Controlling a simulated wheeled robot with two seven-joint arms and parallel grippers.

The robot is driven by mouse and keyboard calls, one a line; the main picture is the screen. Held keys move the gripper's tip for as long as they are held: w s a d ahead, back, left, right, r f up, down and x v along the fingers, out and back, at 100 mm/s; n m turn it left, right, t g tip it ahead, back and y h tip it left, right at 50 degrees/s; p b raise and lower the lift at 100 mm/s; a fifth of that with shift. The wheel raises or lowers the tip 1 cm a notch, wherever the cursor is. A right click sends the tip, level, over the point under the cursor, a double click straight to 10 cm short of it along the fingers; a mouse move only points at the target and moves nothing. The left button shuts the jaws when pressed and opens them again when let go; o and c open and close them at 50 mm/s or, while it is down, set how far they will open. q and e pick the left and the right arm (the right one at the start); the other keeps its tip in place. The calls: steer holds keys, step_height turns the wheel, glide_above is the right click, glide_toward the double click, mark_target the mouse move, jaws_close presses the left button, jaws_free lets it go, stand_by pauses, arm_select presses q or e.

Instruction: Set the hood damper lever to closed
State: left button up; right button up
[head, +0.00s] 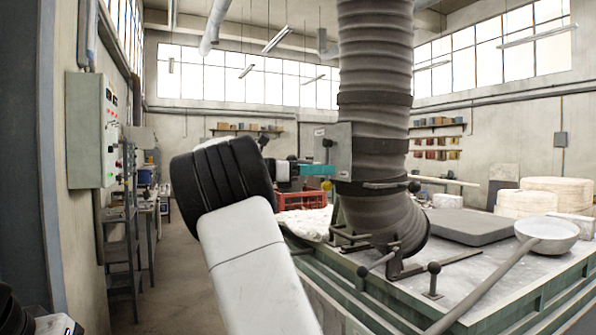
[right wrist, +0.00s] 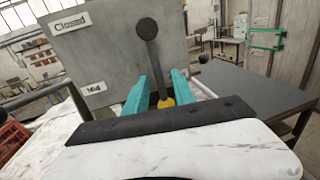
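My left gripper is not in view.
The ribbed hood duct (head: 375,100) stands close right of the plate. A bench (head: 480,262) holds a long-handled ladle (head: 548,235) and a dark grey slab (head: 470,226). A red crate (head: 302,198) is behind my right arm. A control box (head: 92,130) hangs on the left wall.

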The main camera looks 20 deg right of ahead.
jaws_close()
stand_by(1.2)
